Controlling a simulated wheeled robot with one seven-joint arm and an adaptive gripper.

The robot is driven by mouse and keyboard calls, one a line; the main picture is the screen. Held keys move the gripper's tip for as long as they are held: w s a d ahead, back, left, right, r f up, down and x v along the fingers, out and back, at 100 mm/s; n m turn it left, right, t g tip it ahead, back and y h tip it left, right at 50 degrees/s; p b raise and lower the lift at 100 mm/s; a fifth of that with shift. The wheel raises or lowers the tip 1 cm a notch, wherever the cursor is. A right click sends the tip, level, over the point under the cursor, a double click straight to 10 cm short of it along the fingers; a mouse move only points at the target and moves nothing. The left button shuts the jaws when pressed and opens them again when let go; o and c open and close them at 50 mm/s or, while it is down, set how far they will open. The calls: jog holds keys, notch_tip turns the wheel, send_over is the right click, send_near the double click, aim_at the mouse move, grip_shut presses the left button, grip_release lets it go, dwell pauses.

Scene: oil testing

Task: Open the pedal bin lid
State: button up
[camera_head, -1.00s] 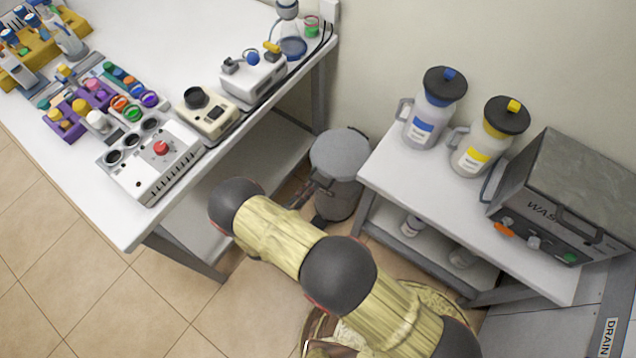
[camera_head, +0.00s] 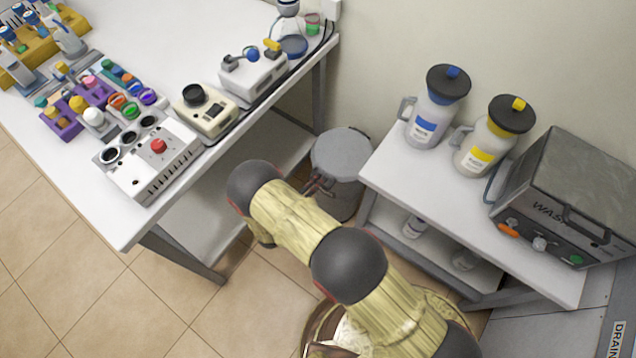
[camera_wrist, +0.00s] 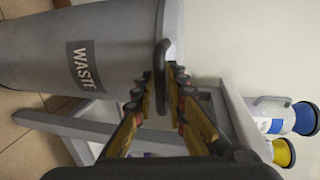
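The pedal bin (camera_head: 347,200) is a grey cylinder standing between the two tables. Its round grey lid (camera_head: 340,152) lies flat and closed on top. In the wrist view the bin (camera_wrist: 50,50) appears sideways with a WASTE label, and a dark lid tab (camera_wrist: 163,58) sticks out from its rim. My gripper (camera_head: 318,184) is at the front left of the lid, just below its rim. In the wrist view my gripper's fingers (camera_wrist: 164,78) are apart on either side of the tab; whether they touch it is unclear. My arm hides the bin's foot and pedal.
The left table (camera_head: 150,225) with lab equipment stands close to the bin. The right table (camera_head: 390,165) holds two jugs (camera_head: 438,110) and a grey waste box (camera_head: 560,195). These tables leave a narrow gap around the bin. The tiled floor (camera_head: 130,310) at lower left is clear.

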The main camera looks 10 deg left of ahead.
grip_shut()
dwell(0.4)
